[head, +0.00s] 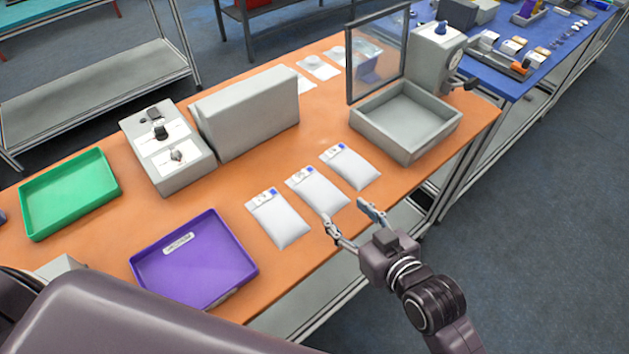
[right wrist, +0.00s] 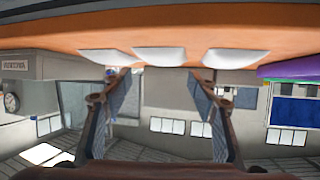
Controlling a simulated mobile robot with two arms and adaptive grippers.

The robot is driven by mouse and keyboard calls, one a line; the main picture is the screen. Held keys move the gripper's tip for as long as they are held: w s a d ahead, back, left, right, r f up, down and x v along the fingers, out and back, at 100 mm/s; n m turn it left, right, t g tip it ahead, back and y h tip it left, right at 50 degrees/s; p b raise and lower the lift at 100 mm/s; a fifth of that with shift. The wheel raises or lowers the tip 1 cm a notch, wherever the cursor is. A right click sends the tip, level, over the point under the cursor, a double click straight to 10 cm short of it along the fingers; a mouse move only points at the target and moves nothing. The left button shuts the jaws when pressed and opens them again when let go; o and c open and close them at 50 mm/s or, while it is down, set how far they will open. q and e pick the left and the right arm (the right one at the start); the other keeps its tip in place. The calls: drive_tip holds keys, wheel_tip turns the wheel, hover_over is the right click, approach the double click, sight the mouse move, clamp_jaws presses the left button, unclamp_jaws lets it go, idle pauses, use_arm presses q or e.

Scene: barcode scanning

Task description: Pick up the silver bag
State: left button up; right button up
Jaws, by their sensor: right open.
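Three silver-white bags with blue-marked labels lie flat in a row on the orange table: a left one (head: 280,222), a middle one (head: 318,192) and a right one (head: 351,168). In the right wrist view, which looks upside down, they show as pale mounds at the top: left bag (right wrist: 232,58), middle bag (right wrist: 160,57), right bag (right wrist: 108,56). My right gripper (head: 345,212) is open and empty, by the table's front edge close to the middle and right bags. The bags appear ahead of its fingers (right wrist: 159,85), apart from them. My left gripper is out of view.
A purple tray (head: 195,265) and a green tray (head: 68,195) stand at the left. A grey box (head: 250,115) stands behind the bags. A grey open bin (head: 405,120) with a framed panel (head: 376,52) stands at the right. The table between bags and bin is clear.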

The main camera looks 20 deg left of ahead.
sight(326, 193)
drive_tip(key=shift+w+a+f, duration=0.15)
drive_tip(key=shift+w+a, duration=0.55)
drive_tip(key=shift+a, duration=0.05)
drive_tip(key=shift+w+a+f, duration=0.15)
drive_tip(key=shift+w+a+p, duration=0.1)
drive_tip(key=shift+a+p, duration=0.05)
drive_tip(key=shift+p, duration=0.2)
drive_tip(key=p+x, duration=0.1)
drive_tip(key=x, duration=0.3)
drive_tip(key=shift+a+f, duration=0.15)
drive_tip(key=shift+f, duration=0.05)
drive_tip(key=shift+w+a+f, duration=0.1)
drive_tip(key=shift+w, duration=0.1)
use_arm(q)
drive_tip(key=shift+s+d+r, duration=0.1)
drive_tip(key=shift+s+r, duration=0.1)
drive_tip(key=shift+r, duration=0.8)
use_arm(e)
drive_tip(key=shift+f, duration=0.1)
drive_tip(key=c, duration=1.3)
